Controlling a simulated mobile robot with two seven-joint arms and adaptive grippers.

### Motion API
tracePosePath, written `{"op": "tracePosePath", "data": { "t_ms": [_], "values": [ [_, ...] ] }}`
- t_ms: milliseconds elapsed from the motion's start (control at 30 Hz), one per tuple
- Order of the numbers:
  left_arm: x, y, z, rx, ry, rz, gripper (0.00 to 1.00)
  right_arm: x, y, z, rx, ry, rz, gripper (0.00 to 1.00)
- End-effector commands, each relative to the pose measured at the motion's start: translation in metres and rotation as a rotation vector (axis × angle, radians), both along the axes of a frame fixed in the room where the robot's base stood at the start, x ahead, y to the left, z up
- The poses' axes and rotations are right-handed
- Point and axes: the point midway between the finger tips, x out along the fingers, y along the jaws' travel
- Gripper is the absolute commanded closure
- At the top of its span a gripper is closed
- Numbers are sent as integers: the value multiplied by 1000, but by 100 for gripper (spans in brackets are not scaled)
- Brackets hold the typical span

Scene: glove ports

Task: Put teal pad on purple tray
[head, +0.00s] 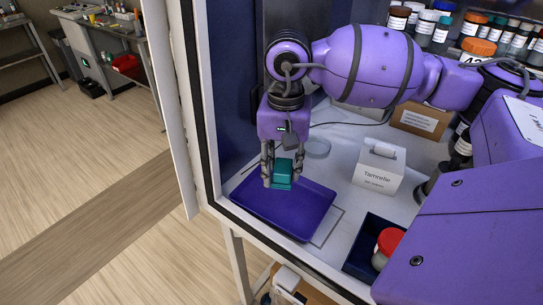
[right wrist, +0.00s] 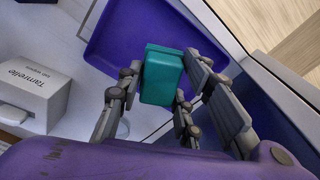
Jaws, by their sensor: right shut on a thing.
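The teal pad (head: 282,174) is a small block held between the fingers of my right gripper (head: 282,173). My right gripper points down and is shut on the pad. The purple tray (head: 300,215) lies flat on the white surface below the pad. In the right wrist view, the teal pad (right wrist: 162,76) shows between the fingers, with the purple tray (right wrist: 105,45) behind it. I cannot tell whether the pad touches the tray. My left gripper is not in view.
A white box labelled Tamrelle (head: 380,170) stands right of the tray. A dark blue bin (head: 360,258) holds a red-lidded jar (head: 387,245) at the front right. A clear round dish (head: 318,149) lies behind the tray. Bottles line the back right shelf. A dark wall stands at left.

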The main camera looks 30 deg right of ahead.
Motion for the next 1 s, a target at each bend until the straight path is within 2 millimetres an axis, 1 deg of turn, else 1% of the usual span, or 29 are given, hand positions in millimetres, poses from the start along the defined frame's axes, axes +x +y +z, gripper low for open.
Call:
{"op": "tracePosePath", "data": {
  "t_ms": [33,100,167,267,433,733,833,1000],
  "values": [
    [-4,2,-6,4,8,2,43,1,-8,-2,-5,4,-54,87],
    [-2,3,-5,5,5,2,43,1,-13,2,-6,-2,-95,87],
    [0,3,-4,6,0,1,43,2,-13,3,-6,-5,-107,87],
    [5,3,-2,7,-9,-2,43,2,-13,-1,-6,-6,-106,87],
    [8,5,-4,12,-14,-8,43,1,-13,-17,-5,-4,-104,87],
    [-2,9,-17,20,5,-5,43,1,-12,-50,-6,-3,-102,87],
    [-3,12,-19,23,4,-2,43,1,-12,-56,-5,-5,-102,87],
    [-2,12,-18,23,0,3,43,2,-12,-59,-4,-8,-102,87]
  ]
}}
